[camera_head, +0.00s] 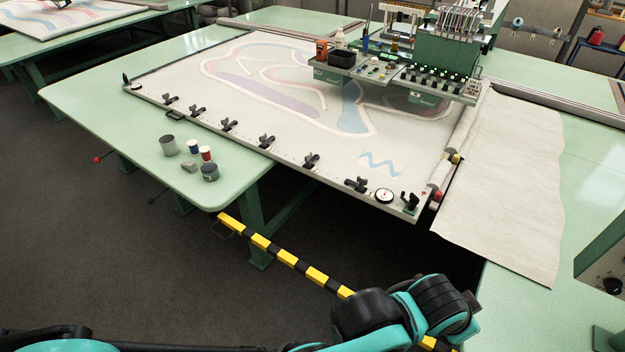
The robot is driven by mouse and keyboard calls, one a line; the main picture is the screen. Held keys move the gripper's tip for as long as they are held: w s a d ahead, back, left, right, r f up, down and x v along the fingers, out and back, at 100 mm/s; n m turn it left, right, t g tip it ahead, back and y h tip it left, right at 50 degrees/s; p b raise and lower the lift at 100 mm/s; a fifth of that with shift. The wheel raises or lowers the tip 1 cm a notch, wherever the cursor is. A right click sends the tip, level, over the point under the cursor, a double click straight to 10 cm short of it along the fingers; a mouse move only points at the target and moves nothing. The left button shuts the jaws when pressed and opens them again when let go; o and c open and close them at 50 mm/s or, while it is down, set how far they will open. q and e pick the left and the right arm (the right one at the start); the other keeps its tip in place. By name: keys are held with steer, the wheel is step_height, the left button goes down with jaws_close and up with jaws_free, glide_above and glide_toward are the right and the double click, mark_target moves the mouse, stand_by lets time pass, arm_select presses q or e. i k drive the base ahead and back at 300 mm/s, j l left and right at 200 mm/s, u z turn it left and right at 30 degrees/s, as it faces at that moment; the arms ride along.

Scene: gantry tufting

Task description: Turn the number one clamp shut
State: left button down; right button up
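A row of several black clamps lines the front rail of the white cloth frame (240,134). They run from a left clamp (170,99) past a middle clamp (266,140) to a clamp (357,184) near the right. A taller black fitting (410,202) stands at the right corner. No clamp numbers are readable, so I cannot tell which is number one or whether it is shut. Teal and black links of my own arms show along the bottom edge, apart from the rail. Neither gripper's fingertips are visible.
A round dial (384,196) sits near the frame's right corner. Thread spools (206,153) and small cups (167,145) stand on the green table (110,115). A yellow-black striped bar (288,258) crosses before the table. The tufting head (445,60) is over the cloth's back right.

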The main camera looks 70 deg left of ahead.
mark_target(362, 181)
steer(key=u, duration=2)
steer(key=i+l+z, duration=0.55)
steer(key=i+j, duration=0.1)
